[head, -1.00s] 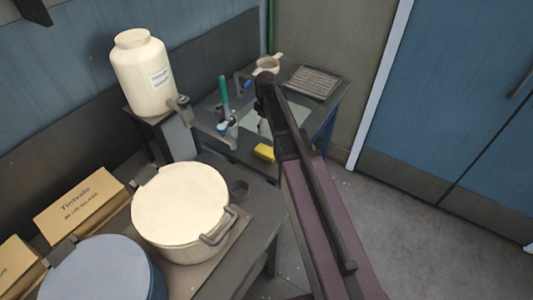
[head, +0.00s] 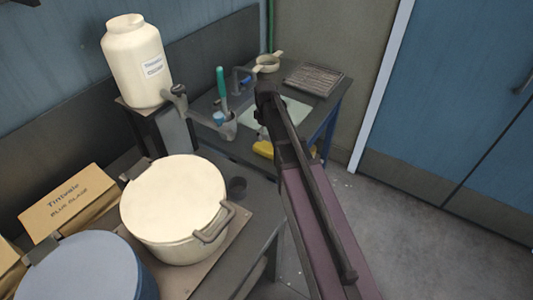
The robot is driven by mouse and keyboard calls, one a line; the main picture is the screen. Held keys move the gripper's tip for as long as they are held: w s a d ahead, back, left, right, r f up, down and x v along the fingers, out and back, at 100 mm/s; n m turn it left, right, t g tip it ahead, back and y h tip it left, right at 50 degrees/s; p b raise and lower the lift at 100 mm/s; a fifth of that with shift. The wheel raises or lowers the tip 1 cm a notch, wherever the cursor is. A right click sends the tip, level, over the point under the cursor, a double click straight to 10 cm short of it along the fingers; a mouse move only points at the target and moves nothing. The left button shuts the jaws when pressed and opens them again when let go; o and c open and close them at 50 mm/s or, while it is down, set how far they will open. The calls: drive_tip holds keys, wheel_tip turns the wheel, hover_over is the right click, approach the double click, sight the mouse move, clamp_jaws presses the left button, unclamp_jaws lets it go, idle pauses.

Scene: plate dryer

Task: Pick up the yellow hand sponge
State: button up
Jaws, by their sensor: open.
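The yellow hand sponge (head: 263,149) lies at the near edge of the sink unit, in the middle of the head view. My dark arm covers its right part. My arm reaches up from the bottom of the picture. My gripper (head: 262,132) shows only as a small dark shape at the arm's far end, just above the sponge in the picture. Its fingertips are not clear, and I cannot tell its distance from the sponge. No sponge is seen held.
A cream lidded pot (head: 175,205) and a blue-grey pot (head: 85,270) stand on the near bench. A white jar (head: 137,62) stands behind. A tool holder (head: 224,124) is left of the sponge. A ridged rack (head: 314,78) lies beyond. Open floor (head: 400,230) is at right.

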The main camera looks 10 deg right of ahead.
sight(266, 146)
drive_tip(key=shift+f+b, duration=0.5)
drive_tip(key=shift+f, duration=0.25)
drive_tip(key=shift+s+a+f+b, duration=0.1)
drive_tip(key=shift+f+b, duration=1.2)
drive_tip(key=shift+s+f+b, duration=0.1)
drive_tip(key=shift+f+b, duration=1.2)
drive_tip(key=c, duration=0.8)
